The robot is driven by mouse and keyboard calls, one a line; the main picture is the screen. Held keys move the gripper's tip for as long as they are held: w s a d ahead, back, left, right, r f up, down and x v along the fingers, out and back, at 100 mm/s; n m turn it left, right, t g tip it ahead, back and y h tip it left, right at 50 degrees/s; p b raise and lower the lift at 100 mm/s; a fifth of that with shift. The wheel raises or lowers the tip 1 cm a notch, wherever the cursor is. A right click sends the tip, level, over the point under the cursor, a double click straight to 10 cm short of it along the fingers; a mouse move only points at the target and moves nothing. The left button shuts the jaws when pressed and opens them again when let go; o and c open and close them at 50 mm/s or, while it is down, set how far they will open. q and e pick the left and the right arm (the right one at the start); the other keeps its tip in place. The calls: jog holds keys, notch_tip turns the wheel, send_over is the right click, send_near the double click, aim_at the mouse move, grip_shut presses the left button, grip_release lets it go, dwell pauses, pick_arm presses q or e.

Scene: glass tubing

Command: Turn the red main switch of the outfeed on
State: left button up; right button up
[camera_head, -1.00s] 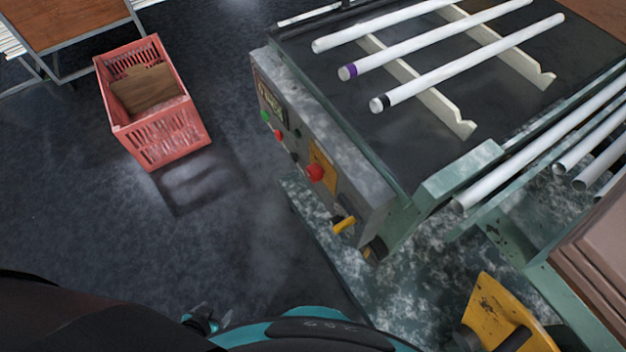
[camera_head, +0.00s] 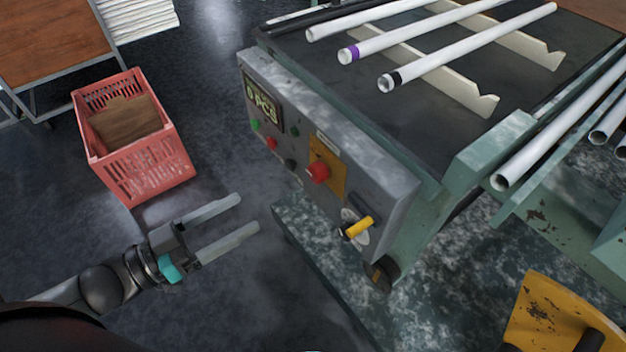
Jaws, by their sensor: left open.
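The outfeed's grey control panel (camera_head: 390,190) faces the left side of the machine. A round red knob (camera_head: 317,170) sits on a yellow plate at its middle. Lower right on the panel is a rotary switch with a yellow handle (camera_head: 357,228) on a pale round plate; the handle is tilted. I see no switch clearly labelled as the main one. My left gripper (camera_head: 249,213) is open and empty, left of the panel, its two fingers pointing right towards it and apart from it. My right gripper is not in view.
Small green and red buttons and a display (camera_head: 262,103) are on the panel's left end. White glass tubes (camera_head: 470,45) lie on notched rails on top. A red crate (camera_head: 150,165) stands on the floor at left. A yellow part (camera_head: 560,315) is at lower right.

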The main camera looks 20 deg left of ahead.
aim_at(312, 175)
pick_arm(q)
jog(key=b+x, duration=0.4)
jog(key=x, duration=0.8)
jog(key=shift+w, duration=0.2)
jog(key=shift+b+x, duration=0.5)
jog(key=shift+x, duration=0.8)
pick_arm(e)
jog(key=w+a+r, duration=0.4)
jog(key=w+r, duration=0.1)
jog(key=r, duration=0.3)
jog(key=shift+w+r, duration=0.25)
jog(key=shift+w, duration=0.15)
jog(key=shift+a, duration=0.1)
pick_arm(q)
jog(key=shift+c, duration=0.4)
grip_shut()
